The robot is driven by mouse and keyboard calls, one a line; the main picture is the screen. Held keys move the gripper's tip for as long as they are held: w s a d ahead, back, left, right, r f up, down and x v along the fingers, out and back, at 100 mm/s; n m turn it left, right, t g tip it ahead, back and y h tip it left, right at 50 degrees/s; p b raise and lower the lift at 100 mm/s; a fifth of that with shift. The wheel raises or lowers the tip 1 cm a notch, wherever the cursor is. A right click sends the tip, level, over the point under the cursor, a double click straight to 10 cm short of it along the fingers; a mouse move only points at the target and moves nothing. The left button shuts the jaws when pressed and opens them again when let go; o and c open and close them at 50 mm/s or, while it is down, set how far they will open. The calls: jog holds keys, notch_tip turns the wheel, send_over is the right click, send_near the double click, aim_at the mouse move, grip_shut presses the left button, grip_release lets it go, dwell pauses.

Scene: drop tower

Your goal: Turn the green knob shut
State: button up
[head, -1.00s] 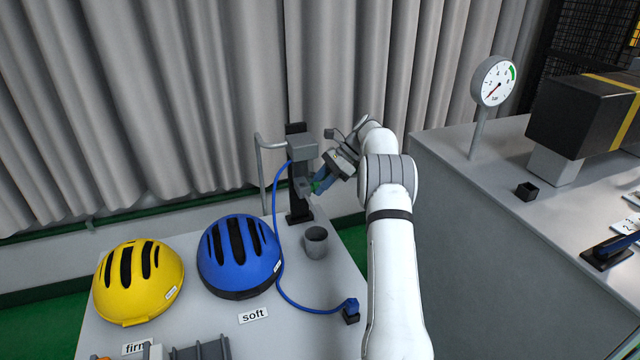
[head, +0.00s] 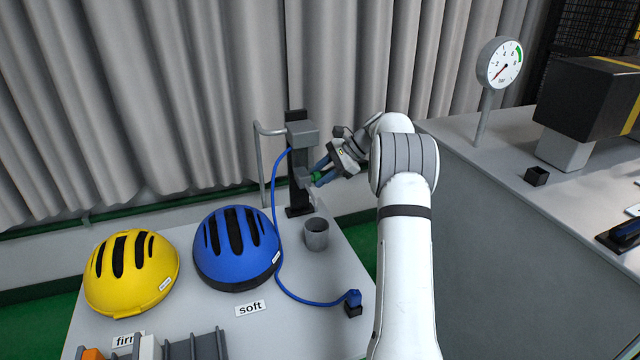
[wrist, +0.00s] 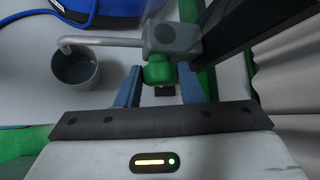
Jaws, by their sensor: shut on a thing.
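The green knob (head: 316,176) sits on a grey tap on a dark upright stand at the back of the table. In the wrist view the knob (wrist: 158,73) lies between the two blue fingers of my gripper (wrist: 160,80). My gripper (head: 321,173) reaches in from the right and is shut on the knob. The tap's grey spout (wrist: 105,42) ends over a grey cup (wrist: 75,70). The fingers partly hide the knob in the head view.
A blue helmet (head: 236,250) and a yellow helmet (head: 132,272) sit to the left. A blue hose (head: 278,240) runs from the stand to a blue fitting. A dial gauge (head: 500,64) stands on the right bench. Grey curtain hangs close behind the stand.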

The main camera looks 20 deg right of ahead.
jog(key=n+t+b, duration=0.1)
jog(key=b, duration=0.2)
jog(key=n+t+b, duration=0.1)
jog(key=t+b, duration=0.1)
jog(key=b, duration=0.2)
jog(key=t+y+b, duration=0.1)
jog(key=b, duration=0.2)
jog(key=shift+s+f+n+t, duration=0.3)
jog(key=shift+s+f+n, duration=0.05)
jog(key=shift+f+n, duration=0.05)
jog(key=shift+r+b, duration=0.1)
jog(key=shift+b, duration=0.3)
jog(key=o, duration=0.9)
jog(key=shift+o, duration=0.2)
jog(key=shift+d+r, duration=0.1)
jog(key=v, duration=0.7)
jog(key=shift+s+d+p, duration=0.2)
jog(key=shift+s+p, duration=0.1)
jog(key=shift+p, duration=0.15)
